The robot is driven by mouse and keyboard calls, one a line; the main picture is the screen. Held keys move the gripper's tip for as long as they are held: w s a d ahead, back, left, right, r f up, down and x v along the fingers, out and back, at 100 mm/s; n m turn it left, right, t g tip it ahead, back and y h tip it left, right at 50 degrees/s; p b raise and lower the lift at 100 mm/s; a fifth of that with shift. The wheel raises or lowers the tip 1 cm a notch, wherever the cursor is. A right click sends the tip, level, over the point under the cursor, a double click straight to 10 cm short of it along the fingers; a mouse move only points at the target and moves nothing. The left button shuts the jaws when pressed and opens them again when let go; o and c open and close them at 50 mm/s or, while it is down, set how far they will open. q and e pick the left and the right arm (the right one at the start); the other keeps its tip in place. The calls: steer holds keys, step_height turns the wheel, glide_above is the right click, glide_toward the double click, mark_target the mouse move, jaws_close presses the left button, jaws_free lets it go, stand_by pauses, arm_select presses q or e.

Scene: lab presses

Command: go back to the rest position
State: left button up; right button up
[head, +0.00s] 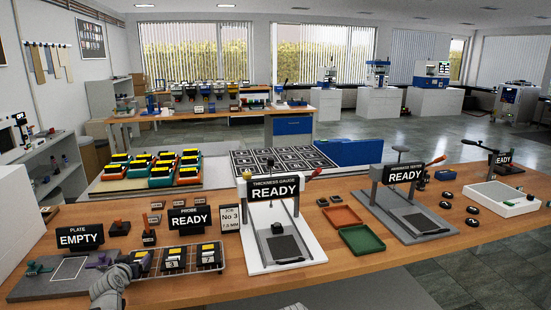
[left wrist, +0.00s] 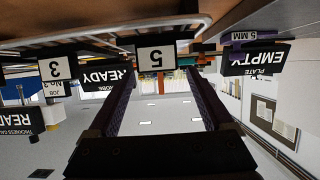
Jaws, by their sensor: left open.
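My left gripper (head: 120,268) is at the lower left in the head view, low by the front edge of the wooden bench (head: 340,262). It is beside the left end of a wire rack (head: 180,262) holding black and yellow blocks. In the left wrist view, which is upside down, its two dark fingers (left wrist: 160,95) stand wide apart. Nothing is held between them; a number 5 card (left wrist: 156,59) shows beyond.
A grey plate fixture (head: 68,272) with an EMPTY sign (head: 80,237) stands left of the gripper. A thickness gauge (head: 283,250), green tray (head: 361,239), orange tray (head: 341,216) and hardness tester (head: 415,215) stand to the right. A tray of orange and green blocks (head: 150,172) lies behind.

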arm_select(q)
step_height(320, 180, up, 9)
steer(key=p, duration=0.8)
steer(key=s+d+f+m+h, duration=0.1)
steer(key=s+d, duration=0.2)
steer(key=d, duration=0.2)
steer(key=s+d+m+h+b, duration=0.1)
steer(key=s+d+m+h, duration=0.1)
steer(key=s+d, duration=0.2)
steer(key=shift+d+f+h, duration=0.3)
steer(key=shift+d+f, duration=0.05)
steer(key=shift+d, duration=0.9)
arm_select(e)
step_height(320, 180, up, 7)
steer(key=a, duration=0.2)
arm_select(q)
steer(key=shift+a, duration=0.1)
arm_select(e)
steer(key=shift+w+a+r, duration=0.1)
steer(key=shift+a, duration=0.1)
